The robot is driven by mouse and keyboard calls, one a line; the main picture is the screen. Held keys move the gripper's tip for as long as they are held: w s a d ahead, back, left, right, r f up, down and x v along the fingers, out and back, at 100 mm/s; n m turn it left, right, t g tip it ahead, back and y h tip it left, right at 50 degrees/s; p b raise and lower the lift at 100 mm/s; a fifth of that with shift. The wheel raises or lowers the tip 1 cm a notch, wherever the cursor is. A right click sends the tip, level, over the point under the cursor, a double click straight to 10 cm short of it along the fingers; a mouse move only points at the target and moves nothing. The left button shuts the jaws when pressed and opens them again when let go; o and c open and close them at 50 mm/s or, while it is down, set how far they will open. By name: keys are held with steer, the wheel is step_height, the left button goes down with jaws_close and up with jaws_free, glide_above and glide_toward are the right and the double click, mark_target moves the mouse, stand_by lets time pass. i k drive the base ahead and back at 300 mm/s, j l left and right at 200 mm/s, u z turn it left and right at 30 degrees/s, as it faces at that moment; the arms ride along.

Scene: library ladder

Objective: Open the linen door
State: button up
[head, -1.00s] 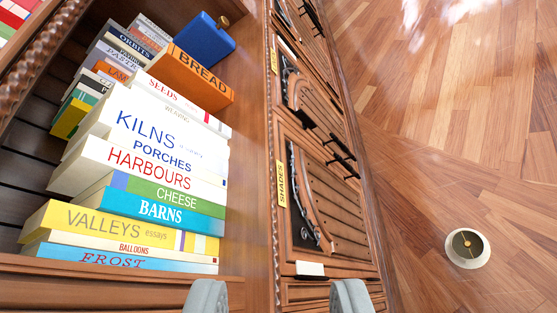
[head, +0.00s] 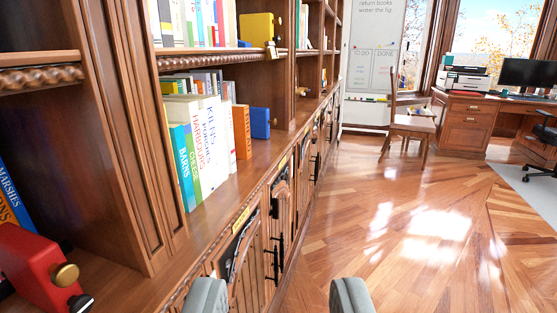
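Wooden cabinet doors run along the lower left in the head view. The nearest door (head: 248,268) is slatted, with black pull handles (head: 275,264) at its right side. A yellow label (head: 242,219) sits above it, and another label (head: 282,163) sits above the door (head: 279,197) beyond. I cannot read either label, so I cannot tell which door is the linen door. The doors in view look shut. My gripper (head: 278,297) is open and empty at the bottom edge, its two fingers wide apart in front of the nearest doors.
Shelves above the doors hold books (head: 205,140), a blue box (head: 260,123) and a red object (head: 40,268). A chair (head: 410,125) and desk (head: 468,120) stand farther back. The wooden floor (head: 400,220) to the right is clear.

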mark_target(280, 232)
steer(key=i+l+z, duration=0.1)
steer(key=i, duration=0.35)
steer(key=i+l+z, duration=0.1)
steer(key=i, duration=0.4)
